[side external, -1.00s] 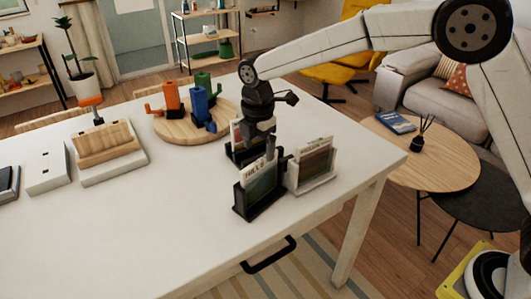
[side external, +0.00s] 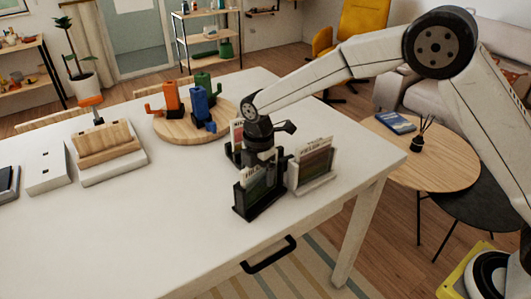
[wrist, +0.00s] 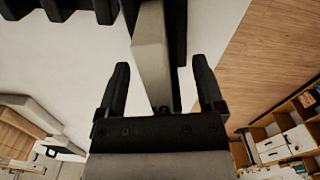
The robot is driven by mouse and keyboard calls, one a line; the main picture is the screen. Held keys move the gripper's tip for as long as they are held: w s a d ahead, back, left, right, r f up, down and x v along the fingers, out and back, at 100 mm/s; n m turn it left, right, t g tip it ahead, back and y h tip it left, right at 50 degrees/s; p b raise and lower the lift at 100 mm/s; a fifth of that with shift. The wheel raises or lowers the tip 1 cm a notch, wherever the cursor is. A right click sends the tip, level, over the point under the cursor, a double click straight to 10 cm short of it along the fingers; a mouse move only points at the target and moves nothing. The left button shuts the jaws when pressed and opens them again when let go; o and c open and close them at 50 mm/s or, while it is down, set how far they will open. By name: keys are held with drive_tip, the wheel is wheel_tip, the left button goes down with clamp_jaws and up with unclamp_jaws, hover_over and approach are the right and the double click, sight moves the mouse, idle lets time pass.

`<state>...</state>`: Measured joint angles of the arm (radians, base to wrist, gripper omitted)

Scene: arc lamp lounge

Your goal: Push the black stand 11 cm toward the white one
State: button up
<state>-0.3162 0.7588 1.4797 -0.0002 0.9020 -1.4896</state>
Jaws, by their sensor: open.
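A black stand (side external: 262,205) holding a leaflet is at the front of the white table. A white stand (side external: 318,182) with a leaflet is just right of it, a small gap apart. Another dark stand (side external: 233,155) with a leaflet is behind, partly hidden by my gripper. My gripper (side external: 262,168) points down at the top of the front black stand and hides part of its leaflet. In the wrist view my gripper (wrist: 160,82) has its fingers apart, with a pale and black upright piece showing between them. I cannot tell whether they touch it.
A round wooden board (side external: 180,128) with orange, blue and green figures stands behind left. A white tray (side external: 128,168) with a wooden piece and a white box (side external: 46,168) are farther left. The table's front left is clear. Its right edge is near the white stand.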

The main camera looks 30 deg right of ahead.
clamp_jaws()
drive_tip(key=shift+s+d, duration=0.1)
drive_tip(key=shift+s, duration=0.05)
idle(0.4)
drive_tip(key=shift+s+d, duration=0.2)
drive_tip(key=shift+s, duration=0.5)
unclamp_jaws()
drive_tip(key=shift+r, duration=0.1)
wheel_tip(320, 180, up, 8)
drive_tip(key=shift+f, duration=0.15)
idle(0.4)
